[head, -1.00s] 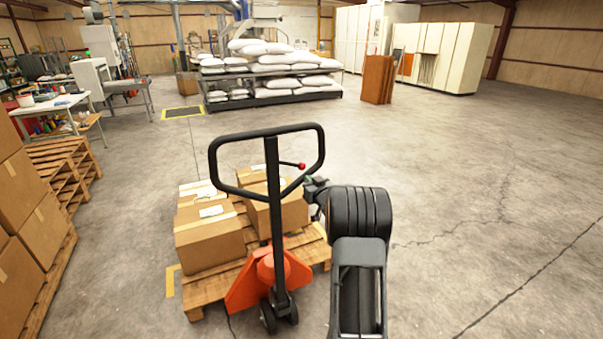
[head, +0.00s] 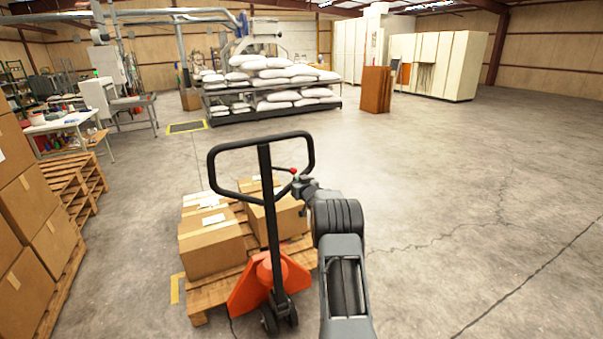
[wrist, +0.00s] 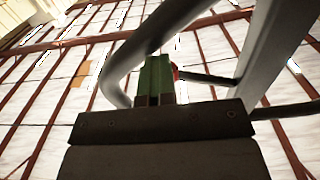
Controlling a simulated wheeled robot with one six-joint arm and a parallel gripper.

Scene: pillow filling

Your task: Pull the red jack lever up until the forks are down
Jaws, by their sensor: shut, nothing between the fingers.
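The pallet jack's black handle loop (head: 262,165) stands upright on its post, above the orange jack body (head: 268,280). The thin lever with a red knob (head: 293,171) sits inside the right side of the loop. My gripper (head: 297,181) is just below the knob at the loop's right side. In the wrist view its green fingers (wrist: 154,80) are together and empty, and the red knob (wrist: 175,72) shows just beside and partly behind them. I cannot tell whether they touch. The forks are hidden under the loaded wooden pallet (head: 205,292).
Cardboard boxes (head: 210,240) sit on the pallet behind the jack. Stacked boxes and pallets (head: 75,180) line the left. A rack of white sacks (head: 270,90) stands at the back. The floor to the right (head: 460,200) is open.

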